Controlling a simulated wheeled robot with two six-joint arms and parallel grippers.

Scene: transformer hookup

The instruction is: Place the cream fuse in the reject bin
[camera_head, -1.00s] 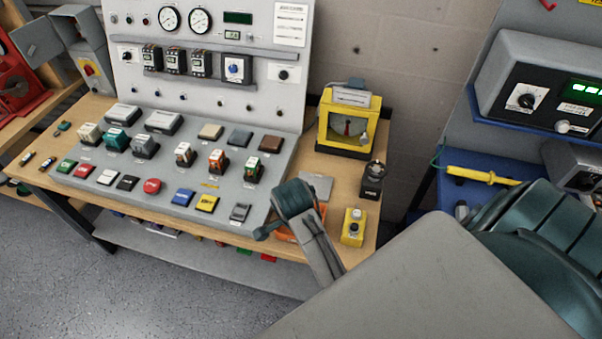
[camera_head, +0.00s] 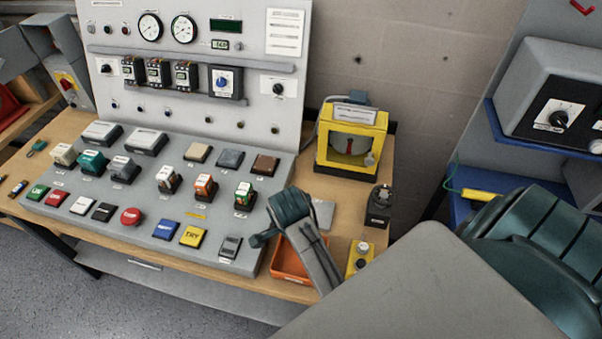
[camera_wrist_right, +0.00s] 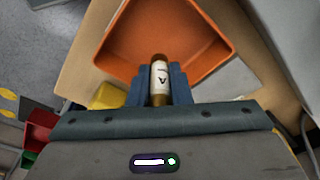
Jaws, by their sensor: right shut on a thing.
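My right gripper (camera_wrist_right: 159,82) is shut on the cream fuse (camera_wrist_right: 160,74), which has a cream label with a dark mark and brownish ends. In the right wrist view the fuse lies between the two teal fingers. Its far end overlaps the near edge of the orange bin (camera_wrist_right: 190,35), whose visible inside looks empty. The height of the fuse over the bin is unclear. In the head view the orange bin (camera_head: 287,262) is on the bench's front right part, partly hidden by my right arm. The fuse is not distinguishable there. My left gripper is not in view.
A sloped grey panel (camera_head: 150,232) with several coloured blocks lies left of the bin. A yellow gauge box (camera_head: 350,139) stands behind it. A dark device (camera_head: 378,206) and a yellow button box (camera_head: 359,257) are to the right. A grey plate (camera_head: 322,213) lies near my arm.

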